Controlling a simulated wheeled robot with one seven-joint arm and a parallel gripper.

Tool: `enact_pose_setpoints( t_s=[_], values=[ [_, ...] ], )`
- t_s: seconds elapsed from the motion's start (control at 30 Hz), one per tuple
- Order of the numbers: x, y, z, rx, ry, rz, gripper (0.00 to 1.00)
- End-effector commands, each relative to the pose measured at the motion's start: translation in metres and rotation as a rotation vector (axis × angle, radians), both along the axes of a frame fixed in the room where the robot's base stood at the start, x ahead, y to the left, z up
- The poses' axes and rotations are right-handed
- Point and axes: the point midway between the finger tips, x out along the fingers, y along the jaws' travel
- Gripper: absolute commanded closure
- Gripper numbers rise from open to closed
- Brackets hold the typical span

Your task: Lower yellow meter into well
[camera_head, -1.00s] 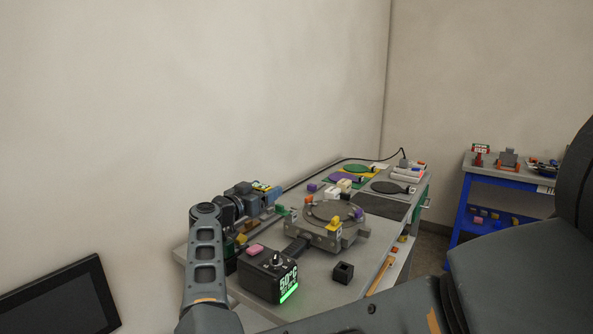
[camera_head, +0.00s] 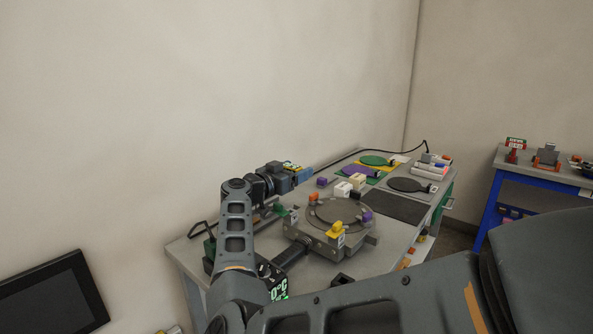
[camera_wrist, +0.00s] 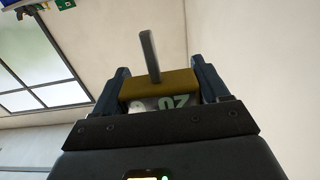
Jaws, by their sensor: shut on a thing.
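My gripper (camera_wrist: 165,83) is shut on a yellow meter (camera_wrist: 150,83) in the wrist view. The meter is a yellow block with a pale face marked 20, and a grey rod stands up from it. One dark blue finger is on each side of it. In the head view my gripper (camera_head: 303,174) points right, above the far left edge of the bench. The held meter cannot be made out clearly there. A black block with a square opening (camera_head: 342,279) sits at the bench's front, partly hidden by my arm. I cannot tell which opening is the well.
A grey round fixture (camera_head: 335,215) with coloured blocks around its rim stands mid-bench. Green, purple and dark discs lie at the back. A blue cart (camera_head: 520,200) stands right. A wall runs close behind my gripper.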

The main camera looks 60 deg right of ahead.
Motion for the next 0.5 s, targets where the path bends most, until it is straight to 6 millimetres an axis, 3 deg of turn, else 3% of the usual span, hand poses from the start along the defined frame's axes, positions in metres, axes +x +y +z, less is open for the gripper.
enact_pose_setpoints(
  t_s=[0.23, 0.5],
  values=[
    [0.001, 0.003, 0.0, 0.002, -0.003, 0.002, 0.57],
    [0.001, 0.002, -0.018, 0.003, -0.002, 0.002, 0.57]
  ],
)
